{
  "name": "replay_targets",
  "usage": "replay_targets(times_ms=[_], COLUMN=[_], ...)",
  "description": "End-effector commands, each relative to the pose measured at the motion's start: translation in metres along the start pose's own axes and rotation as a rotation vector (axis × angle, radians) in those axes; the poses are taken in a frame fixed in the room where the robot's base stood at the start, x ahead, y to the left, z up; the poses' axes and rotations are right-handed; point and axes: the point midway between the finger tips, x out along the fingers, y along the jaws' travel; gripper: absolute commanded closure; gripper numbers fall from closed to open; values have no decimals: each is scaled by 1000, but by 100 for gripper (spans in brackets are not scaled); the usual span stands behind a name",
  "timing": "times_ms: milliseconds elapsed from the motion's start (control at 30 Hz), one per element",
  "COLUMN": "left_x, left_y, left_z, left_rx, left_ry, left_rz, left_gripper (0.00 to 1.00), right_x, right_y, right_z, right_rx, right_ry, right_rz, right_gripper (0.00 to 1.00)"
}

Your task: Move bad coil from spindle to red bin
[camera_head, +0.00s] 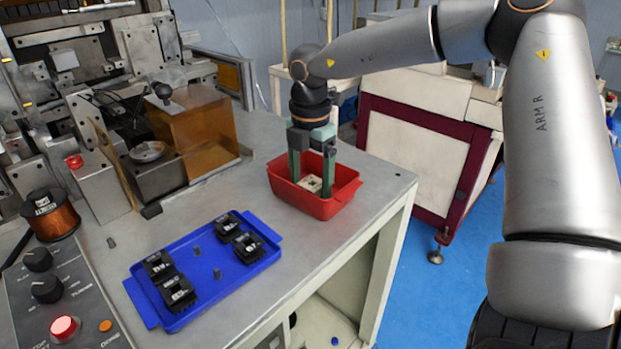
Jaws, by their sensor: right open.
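The red bin (316,205) stands on the grey table near its right edge. My right gripper (312,180) points down into the red bin, its two green fingers spread apart. A pale, cream-coloured coil (312,183) lies in the bin, between or just below the fingertips, and the fingers partly hide it. The spindle is not clearly made out among the machine parts at the left. My left gripper is not in view.
A blue tray (190,302) holds several black coils or bobbins and bare pegs. A copper wire spool (50,215), a control panel (62,300) with knobs and a red button, and the winding machine (150,150) fill the left. Bare table lies between tray and bin.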

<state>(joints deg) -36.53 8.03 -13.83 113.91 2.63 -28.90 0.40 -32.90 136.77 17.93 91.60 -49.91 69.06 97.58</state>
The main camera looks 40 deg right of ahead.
Motion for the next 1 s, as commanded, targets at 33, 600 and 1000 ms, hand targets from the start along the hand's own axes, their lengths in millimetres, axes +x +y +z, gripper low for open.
replay_targets(times_ms=[33, 600, 1000], left_x=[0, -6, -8], left_y=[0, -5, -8], left_z=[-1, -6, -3], left_rx=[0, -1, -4], left_ry=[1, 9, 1], left_rz=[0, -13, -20], left_gripper=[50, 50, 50], right_x=[-1, -97, -123], right_y=[0, 0, 0], right_z=[0, 0, 0], right_rx=[0, -1, -2], right_ry=[0, -2, 1], right_rz=[0, 2, -1], right_gripper=[17, 17, 17])
